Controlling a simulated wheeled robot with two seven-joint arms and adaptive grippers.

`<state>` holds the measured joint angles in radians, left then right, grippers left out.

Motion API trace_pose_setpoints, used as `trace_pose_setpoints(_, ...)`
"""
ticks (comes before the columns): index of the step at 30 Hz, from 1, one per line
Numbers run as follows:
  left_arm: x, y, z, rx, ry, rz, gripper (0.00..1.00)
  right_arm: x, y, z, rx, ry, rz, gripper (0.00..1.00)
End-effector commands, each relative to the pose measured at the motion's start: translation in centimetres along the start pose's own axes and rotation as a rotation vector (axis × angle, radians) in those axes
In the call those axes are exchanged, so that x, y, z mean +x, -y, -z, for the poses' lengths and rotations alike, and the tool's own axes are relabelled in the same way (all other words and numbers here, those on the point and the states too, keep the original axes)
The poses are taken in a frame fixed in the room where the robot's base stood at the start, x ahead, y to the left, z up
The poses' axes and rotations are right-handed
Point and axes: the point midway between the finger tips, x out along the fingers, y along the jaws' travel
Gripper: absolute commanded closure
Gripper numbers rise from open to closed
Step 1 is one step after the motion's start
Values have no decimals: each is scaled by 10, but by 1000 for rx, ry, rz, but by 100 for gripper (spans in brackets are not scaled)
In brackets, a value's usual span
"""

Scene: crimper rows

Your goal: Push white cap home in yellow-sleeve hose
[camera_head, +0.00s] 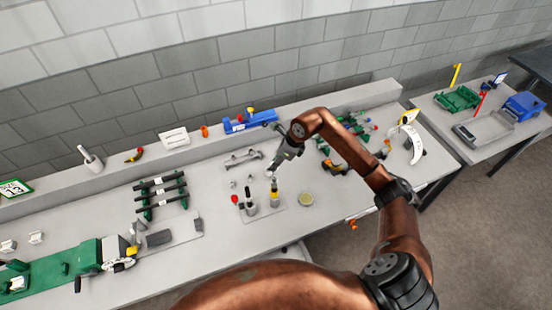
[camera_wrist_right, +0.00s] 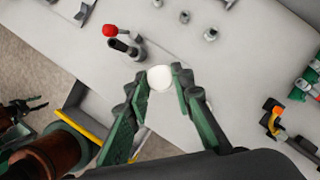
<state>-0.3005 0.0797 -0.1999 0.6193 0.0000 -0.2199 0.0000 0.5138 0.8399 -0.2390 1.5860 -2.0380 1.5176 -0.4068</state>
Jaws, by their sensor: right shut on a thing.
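My right gripper (camera_head: 277,165) is shut on a white cap (camera_wrist_right: 159,77), which shows between the fingertips (camera_wrist_right: 160,79) in the right wrist view. In the head view the cap (camera_head: 269,174) is a small pale spot at the fingertips. Just below it the hose with the yellow sleeve (camera_head: 275,187) stands upright in a grey holder. The cap looks close above the hose's top; I cannot tell whether they touch. In the wrist view I cannot make out the yellow sleeve.
A dark upright hose (camera_head: 248,192) and a red cap (camera_head: 235,199) are left of the yellow-sleeve hose. A round yellowish dish (camera_head: 306,198) lies to its right. A grey tool (camera_head: 243,157) lies behind. Bare table (camera_head: 225,260) is free in front.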

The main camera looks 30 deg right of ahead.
Motion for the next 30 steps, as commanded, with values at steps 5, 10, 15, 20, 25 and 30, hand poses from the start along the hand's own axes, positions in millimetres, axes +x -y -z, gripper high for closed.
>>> trace_pose_setpoints(5,1,0,-1,0,1,0,60,1,0,0,1,0,0,87)
trace_pose_setpoints(10,2,0,-1,0,1,0,60,1,0,0,0,1,0,87)
trace_pose_setpoints(15,8,0,-1,0,1,0,60,1,0,1,-1,6,2,87)
trace_pose_setpoints(20,17,0,-2,0,1,0,60,12,0,5,0,6,0,87)
trace_pose_setpoints(25,30,-1,-3,0,1,0,60,26,0,12,0,6,0,87)
trace_pose_setpoints(30,43,-1,-4,0,1,0,60,41,0,17,0,7,0,87)
